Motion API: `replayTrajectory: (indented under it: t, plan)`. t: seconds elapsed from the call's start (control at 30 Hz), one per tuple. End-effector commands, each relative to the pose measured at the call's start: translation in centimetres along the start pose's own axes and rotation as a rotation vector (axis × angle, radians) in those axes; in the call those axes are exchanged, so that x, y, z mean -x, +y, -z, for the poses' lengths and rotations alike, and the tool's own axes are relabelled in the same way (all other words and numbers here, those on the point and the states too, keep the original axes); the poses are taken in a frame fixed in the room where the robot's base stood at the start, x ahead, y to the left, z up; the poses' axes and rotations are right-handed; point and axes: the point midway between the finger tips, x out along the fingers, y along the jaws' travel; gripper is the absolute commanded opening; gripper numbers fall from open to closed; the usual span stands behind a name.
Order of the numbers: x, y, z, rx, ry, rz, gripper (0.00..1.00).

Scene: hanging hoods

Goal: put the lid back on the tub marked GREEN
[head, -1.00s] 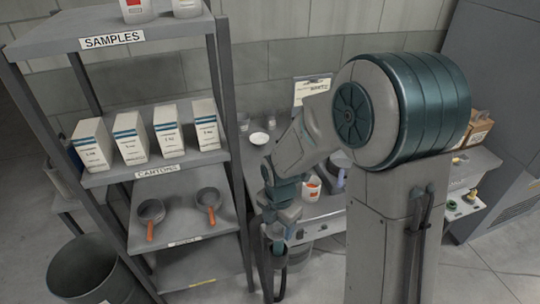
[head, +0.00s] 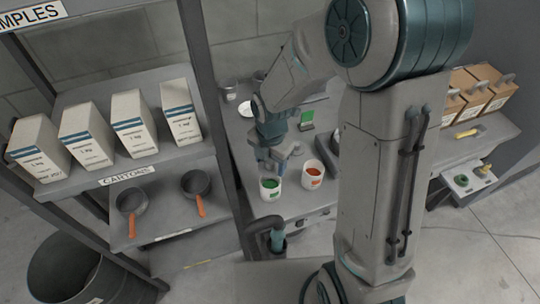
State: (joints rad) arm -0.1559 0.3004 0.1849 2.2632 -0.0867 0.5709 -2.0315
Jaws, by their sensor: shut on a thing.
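The tub with a green label (head: 270,190) stands on the bench, white, upright, with green showing inside its rim. A similar tub with an orange label (head: 314,174) stands just to its right, with orange inside. My gripper (head: 274,167) points down just above and behind the green-marked tub. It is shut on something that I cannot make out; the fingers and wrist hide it. I cannot tell whether the gripper touches the tub. A flat white round thing (head: 245,108) lies farther back on the bench; I cannot tell whether it is a lid or a dish.
A rack to the left holds several cartons (head: 131,124) and two pans with orange handles (head: 196,186). A green card (head: 307,116) stands behind the tubs. Brown boxes (head: 489,89) stand at the right. A grey bin (head: 75,272) is at lower left.

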Motion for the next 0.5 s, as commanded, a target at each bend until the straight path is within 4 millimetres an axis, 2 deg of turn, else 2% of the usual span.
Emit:
replayTrajectory:
  t: [0.5]
  plan:
    - [-5.0,-0.2,-0.1,-0.005,0.001,0.001,0.37]
